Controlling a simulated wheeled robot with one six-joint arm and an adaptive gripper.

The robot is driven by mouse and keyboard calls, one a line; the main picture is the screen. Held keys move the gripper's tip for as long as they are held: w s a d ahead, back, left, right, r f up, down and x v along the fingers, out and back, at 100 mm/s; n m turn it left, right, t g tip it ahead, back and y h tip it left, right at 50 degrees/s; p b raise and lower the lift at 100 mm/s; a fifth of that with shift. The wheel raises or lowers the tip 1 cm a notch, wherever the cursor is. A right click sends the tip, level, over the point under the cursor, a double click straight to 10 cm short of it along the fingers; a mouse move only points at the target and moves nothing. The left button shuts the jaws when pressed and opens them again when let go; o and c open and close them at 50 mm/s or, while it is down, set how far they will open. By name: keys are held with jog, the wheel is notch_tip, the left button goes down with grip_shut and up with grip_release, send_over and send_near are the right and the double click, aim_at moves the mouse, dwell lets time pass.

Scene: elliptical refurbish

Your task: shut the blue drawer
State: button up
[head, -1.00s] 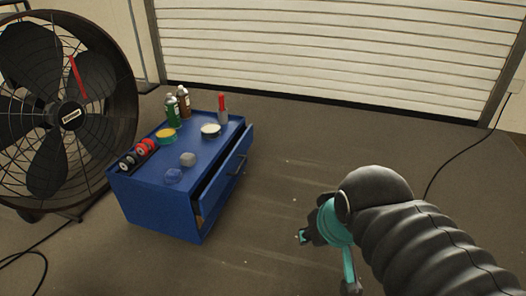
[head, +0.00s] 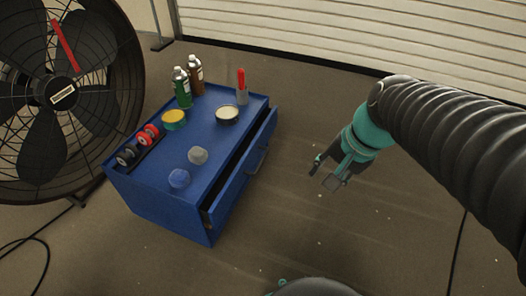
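The blue drawer (head: 243,170) is in the right side of a low blue cabinet (head: 160,212) and stands partly open, with a dark gap behind its front. A handle (head: 257,159) shows on the drawer front. My gripper (head: 322,177) is to the right of the drawer, apart from it, with its two fingers spread and nothing between them. The drawer's inside is mostly hidden in shadow.
A large fan (head: 62,95) stands at left. Floor between gripper and drawer is clear.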

jog(key=w+a+f+m+g+y+p, duration=0.1)
jog(key=w+a+f+m+y, duration=0.3)
jog(key=w+m, duration=0.4)
jog(key=w+a+f+m+g+y+p, duration=0.2)
jog(key=w+f+m+y, duration=0.2)
jog(key=w+f+m, duration=0.3)
jog(key=m+t+y+p, duration=0.2)
jog(key=m+t+y, duration=0.3)
jog(key=m, duration=1.4)
send_near(261, 160)
jog(key=shift+t+h, duration=0.6)
jog(key=x, duration=1)
jog(key=shift+s+a, duration=0.25)
jog(key=shift+s, duration=0.1)
grip_shut()
